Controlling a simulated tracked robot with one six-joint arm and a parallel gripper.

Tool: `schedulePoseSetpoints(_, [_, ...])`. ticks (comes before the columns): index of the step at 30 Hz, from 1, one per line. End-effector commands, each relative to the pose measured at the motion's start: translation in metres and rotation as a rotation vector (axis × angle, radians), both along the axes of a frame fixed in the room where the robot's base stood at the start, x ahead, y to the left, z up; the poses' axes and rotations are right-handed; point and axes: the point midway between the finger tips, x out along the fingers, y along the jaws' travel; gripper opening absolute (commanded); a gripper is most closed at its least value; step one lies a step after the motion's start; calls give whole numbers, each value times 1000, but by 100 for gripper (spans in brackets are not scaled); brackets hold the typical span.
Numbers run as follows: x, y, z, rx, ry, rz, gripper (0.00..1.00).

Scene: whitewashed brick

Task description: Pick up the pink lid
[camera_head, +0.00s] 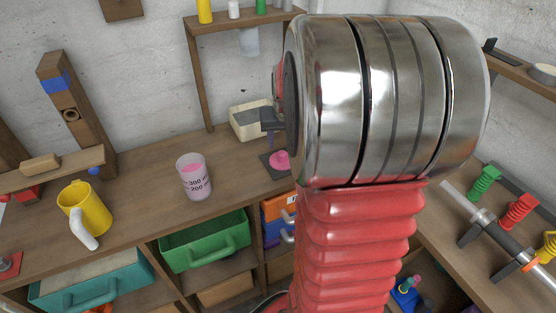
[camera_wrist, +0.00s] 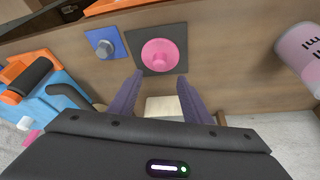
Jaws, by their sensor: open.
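The pink lid (camera_wrist: 160,54), round with a raised knob in its middle, sits on a dark square pad (camera_wrist: 176,35) on the wooden bench. In the head view the lid (camera_head: 281,161) shows on its pad, partly hidden behind my arm. My gripper (camera_wrist: 160,76) is open and empty.
A clear measuring cup with pink contents (camera_head: 194,178) stands left of the lid. A blue square with a grey knob (camera_wrist: 104,44) lies beside the pad. A pale box (camera_head: 250,122) is at the wall, a yellow mug (camera_head: 84,210) farther left. The bench between cup and mug is clear.

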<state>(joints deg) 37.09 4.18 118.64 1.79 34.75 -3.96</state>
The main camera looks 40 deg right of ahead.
Motion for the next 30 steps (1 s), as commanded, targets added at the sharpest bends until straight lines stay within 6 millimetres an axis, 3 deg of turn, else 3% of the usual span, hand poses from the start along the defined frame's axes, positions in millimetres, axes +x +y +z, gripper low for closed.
schedulePoseSetpoints(4, [4, -2, -12, 1, 1, 0, 44])
schedulePoseSetpoints(17, [4, -3, -16, 0, 0, 0, 44])
schedulePoseSetpoints(30, [14, -10, -62, 1, 1, -1, 44])
